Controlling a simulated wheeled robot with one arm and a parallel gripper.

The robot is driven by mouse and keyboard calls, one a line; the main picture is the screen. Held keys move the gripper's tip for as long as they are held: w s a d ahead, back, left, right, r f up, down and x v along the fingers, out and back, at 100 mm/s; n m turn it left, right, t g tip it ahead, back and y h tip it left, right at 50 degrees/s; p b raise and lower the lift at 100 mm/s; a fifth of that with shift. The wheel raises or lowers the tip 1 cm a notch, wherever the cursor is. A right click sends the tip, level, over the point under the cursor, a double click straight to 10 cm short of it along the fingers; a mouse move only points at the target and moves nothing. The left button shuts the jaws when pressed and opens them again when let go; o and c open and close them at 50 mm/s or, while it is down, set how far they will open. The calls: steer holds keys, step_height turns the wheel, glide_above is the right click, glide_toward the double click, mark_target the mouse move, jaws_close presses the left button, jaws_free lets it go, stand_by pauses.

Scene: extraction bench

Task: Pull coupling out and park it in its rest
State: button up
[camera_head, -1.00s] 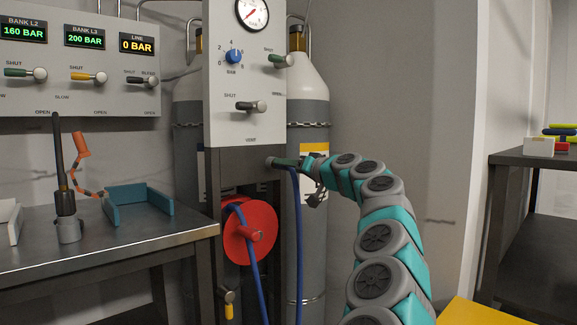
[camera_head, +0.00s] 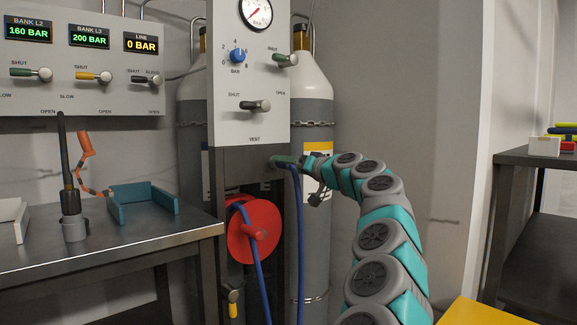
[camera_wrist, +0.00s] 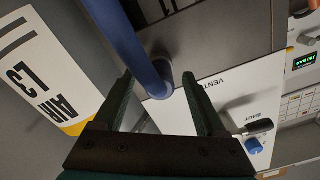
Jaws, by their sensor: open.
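My gripper (camera_head: 284,161) is at the dark front of the panel column, just below the VENT label. In the wrist view its two dark green fingers (camera_wrist: 158,77) are apart. The blue hose (camera_wrist: 140,45) passes between them and ends at the coupling (camera_wrist: 163,89) by the panel face. The fingers stand either side of it; contact is not clear. I cannot tell which fixture is the coupling's rest.
A red reel (camera_head: 243,240) carries blue hose below the gripper. Gas cylinders (camera_head: 315,230) stand behind. On the left bench are a blue tray (camera_head: 145,212) and a grey cup (camera_head: 75,229) holding a black wand (camera_head: 66,165). A dark shelf (camera_head: 535,160) stands at right.

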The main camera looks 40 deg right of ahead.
steer(key=s, duration=0.7)
steer(key=shift+s+d+b, duration=0.3)
steer(key=shift+s+b, duration=0.05)
stand_by(0.4)
